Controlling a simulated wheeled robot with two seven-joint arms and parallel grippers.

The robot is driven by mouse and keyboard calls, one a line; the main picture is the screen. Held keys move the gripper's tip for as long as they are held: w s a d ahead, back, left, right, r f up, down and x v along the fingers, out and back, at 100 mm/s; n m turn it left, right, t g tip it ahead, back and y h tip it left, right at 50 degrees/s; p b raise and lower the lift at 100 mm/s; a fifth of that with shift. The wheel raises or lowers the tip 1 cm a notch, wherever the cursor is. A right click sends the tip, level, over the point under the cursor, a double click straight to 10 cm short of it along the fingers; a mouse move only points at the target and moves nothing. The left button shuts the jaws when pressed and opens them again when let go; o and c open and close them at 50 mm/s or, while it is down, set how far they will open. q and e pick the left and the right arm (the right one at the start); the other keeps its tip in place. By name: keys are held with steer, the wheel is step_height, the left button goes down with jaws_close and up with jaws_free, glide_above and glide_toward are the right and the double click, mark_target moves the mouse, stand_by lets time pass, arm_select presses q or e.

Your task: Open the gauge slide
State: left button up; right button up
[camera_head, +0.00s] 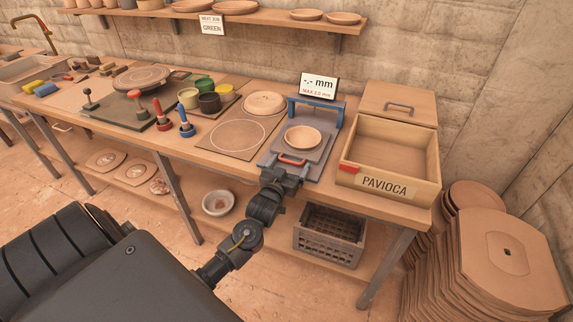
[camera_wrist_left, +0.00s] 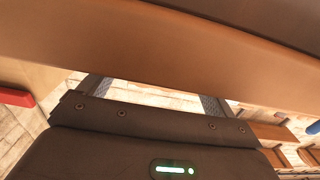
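The gauge (camera_head: 318,108) stands on the bench with a blue arch over a grey plate. Its front shows an orange-red handle (camera_head: 292,159). A round clay dish (camera_head: 302,140) sits on the plate, in front of the arch. My left gripper (camera_head: 287,164) is at the handle, with its fingers spread to either side of it; I cannot tell whether they touch it. In the left wrist view the two fingers stand wide apart and a brown band hides their tips. The handle cannot be made out there. My right gripper is not in view.
A display (camera_head: 318,86) reads "-.- mm, MAX 2.0 mm". An open wooden box (camera_head: 388,186) labelled PAVIOCA stands close on the right. A board with a white circle (camera_head: 232,137) and glaze pots (camera_head: 209,102) are on the left. A grey crate (camera_head: 328,238) sits below.

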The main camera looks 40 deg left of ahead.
arm_select(q)
steer(key=b+v, duration=0.1)
steer(key=v, duration=0.9)
steer(key=shift+s, duration=0.4)
steer(key=shift+d, duration=0.15)
steer(key=s+d+f+m+g+h, duration=0.1)
steer(key=s+f+g, duration=0.2)
steer(key=f, duration=0.9)
steer(key=s+d+f+m+g+h, duration=0.1)
steer(key=s+d+f+m+g, duration=0.15)
steer(key=f, duration=0.95)
steer(key=s+f+g+h, duration=0.15)
steer(key=s+f, duration=0.25)
steer(key=f, duration=0.8)
steer(key=s+d+f+g, duration=0.1)
steer(key=s+f+g, duration=0.2)
steer(key=s+f, duration=0.3)
steer(key=s+d+f+m+g, duration=0.1)
steer(key=s+f, duration=0.5)
steer(key=s, duration=0.9)
steer(key=s+d+f+g, duration=0.3)
steer(key=s+f+g, duration=0.2)
steer(key=s, duration=0.6)
steer(key=shift+d+f+m+h, duration=0.15)
steer(key=shift+f+m+h, duration=0.25)
steer(key=shift+f, duration=0.4)
